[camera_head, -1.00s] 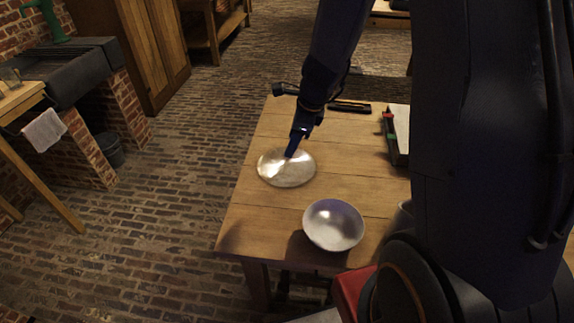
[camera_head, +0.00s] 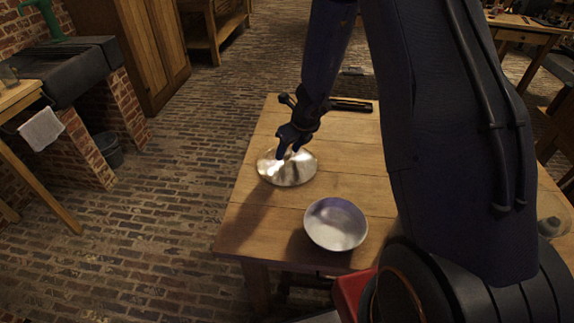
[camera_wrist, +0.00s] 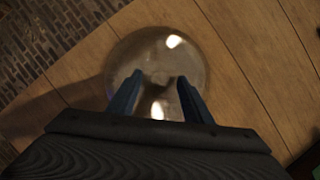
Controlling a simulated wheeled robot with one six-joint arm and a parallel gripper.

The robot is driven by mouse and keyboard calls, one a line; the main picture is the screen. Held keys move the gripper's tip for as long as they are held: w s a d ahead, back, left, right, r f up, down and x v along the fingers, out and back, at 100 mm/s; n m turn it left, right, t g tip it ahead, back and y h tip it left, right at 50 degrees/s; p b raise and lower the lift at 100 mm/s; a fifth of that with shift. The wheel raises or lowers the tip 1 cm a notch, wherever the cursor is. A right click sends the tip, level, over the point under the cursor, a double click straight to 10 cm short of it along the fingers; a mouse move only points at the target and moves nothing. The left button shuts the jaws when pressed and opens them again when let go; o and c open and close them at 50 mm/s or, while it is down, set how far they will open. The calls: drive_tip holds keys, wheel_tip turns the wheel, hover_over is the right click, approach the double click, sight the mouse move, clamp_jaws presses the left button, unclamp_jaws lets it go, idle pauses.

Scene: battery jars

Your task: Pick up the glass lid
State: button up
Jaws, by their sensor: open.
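The glass lid (camera_head: 290,174) is a shiny, clear, round disc lying on the wooden table near its left edge. In the wrist view the lid (camera_wrist: 190,55) sits just past the fingertips. My gripper (camera_head: 291,155) is over the lid's far half in the head view. In the wrist view my gripper (camera_wrist: 160,80) is open, its two blue fingers apart with the lid's middle between and beyond them. Nothing is held. I cannot tell whether the fingertips touch the lid, and any knob is not clear to see.
A metal bowl (camera_head: 336,224) stands on the table (camera_head: 262,222) in front of the lid, to its right. A dark bar-shaped object (camera_head: 350,105) lies at the table's back. My arm hides much of the table's right side. The left front of the table is clear.

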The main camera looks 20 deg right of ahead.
drive_tip(key=shift+f, duration=0.15)
clamp_jaws()
idle(0.4)
